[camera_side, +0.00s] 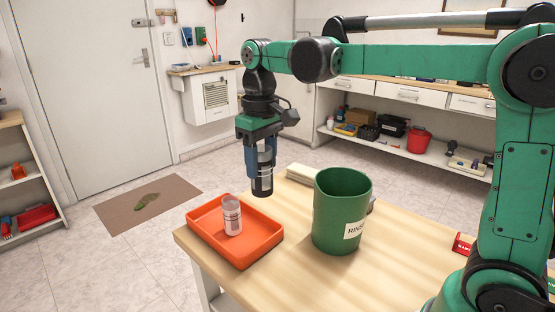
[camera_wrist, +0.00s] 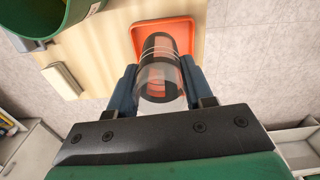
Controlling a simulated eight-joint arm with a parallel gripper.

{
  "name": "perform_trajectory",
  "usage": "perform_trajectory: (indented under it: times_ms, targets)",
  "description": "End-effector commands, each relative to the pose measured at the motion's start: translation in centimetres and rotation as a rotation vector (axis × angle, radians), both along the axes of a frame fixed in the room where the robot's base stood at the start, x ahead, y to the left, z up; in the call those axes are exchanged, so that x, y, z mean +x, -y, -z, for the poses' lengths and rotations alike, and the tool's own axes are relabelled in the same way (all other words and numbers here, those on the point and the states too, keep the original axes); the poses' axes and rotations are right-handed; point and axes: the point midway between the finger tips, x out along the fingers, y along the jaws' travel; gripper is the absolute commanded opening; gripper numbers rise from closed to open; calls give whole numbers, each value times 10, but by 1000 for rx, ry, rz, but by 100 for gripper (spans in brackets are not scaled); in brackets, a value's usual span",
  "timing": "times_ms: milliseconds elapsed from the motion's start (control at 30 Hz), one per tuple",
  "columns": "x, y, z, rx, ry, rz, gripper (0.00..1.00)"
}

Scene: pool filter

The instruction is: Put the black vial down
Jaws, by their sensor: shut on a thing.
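My gripper (camera_side: 260,180) is shut on the black vial (camera_side: 263,184), a clear cylinder with a dark lower part. It hangs roughly upright in the air, behind and to the right of the orange tray (camera_side: 262,258). In the wrist view, the vial (camera_wrist: 158,72) sits between the two blue fingers, and the tray (camera_wrist: 180,25) shows beyond it and partly through it. In the side view, another clear vial (camera_side: 232,217) with a pale label and pinkish contents stands in the tray.
A tall green bin (camera_side: 335,205), labelled with partly readable letters, stands on the wooden table (camera_side: 300,285) right of the tray. A pale flat block (camera_side: 299,174) lies behind the bin. A small red item (camera_side: 462,244) is at the right. Table space in front of the bin is clear.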

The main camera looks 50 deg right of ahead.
Motion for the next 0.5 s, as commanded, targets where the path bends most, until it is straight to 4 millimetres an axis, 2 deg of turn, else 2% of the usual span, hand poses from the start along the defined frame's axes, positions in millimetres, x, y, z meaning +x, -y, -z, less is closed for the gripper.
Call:
perform_trajectory:
  times_ms: [100,300,400,500]
  targets:
    - [18,-1,-22,1,1,-111,0]
    - [35,-2,-49,1,2,-280,0]
    - [38,-2,-52,1,2,-321,0]
    - [39,-2,-42,0,2,-334,0]
